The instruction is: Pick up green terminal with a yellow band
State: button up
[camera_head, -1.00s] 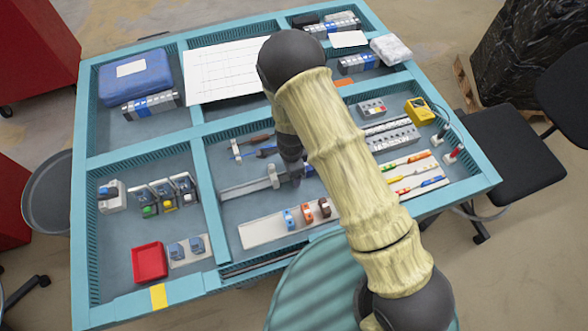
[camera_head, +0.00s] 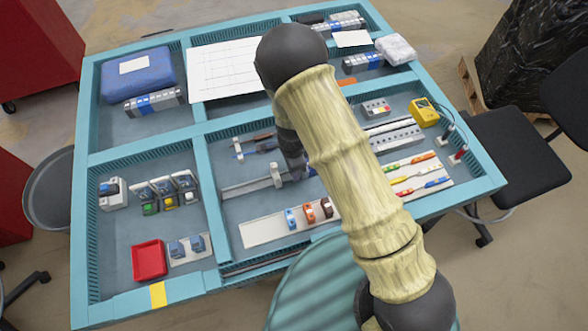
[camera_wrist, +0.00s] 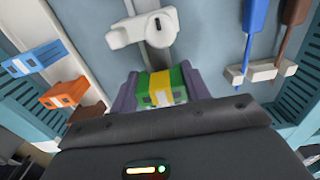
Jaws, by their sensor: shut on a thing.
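The green terminal with a yellow band (camera_wrist: 161,87) shows in the wrist view, between the two purple-grey fingers of my gripper (camera_wrist: 160,90). My gripper is shut on it, and the dark gripper body hides its lower part. A white clamp-like piece on a metal rail (camera_wrist: 142,28) lies just beyond the terminal.
Blue (camera_wrist: 36,57) and orange (camera_wrist: 63,94) terminals sit on a white strip at the left of the wrist view. A red tray (camera_head: 149,261) and teal dividers (camera_head: 209,195) show in the head view.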

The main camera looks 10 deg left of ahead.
notch_tip(320, 180, up, 10)
jog(key=b, duration=0.1)
jog(key=s+a+b, duration=0.1)
jog(key=s+a, duration=0.4)
jog(key=a, duration=0.3)
jog(key=s+a+b, duration=0.2)
jog(key=s+a, duration=0.3)
jog(key=a, duration=0.3)
jog(key=shift+s+a, duration=0.15)
jog(key=shift+a, duration=0.2)
jog(key=shift+f, duration=0.15)
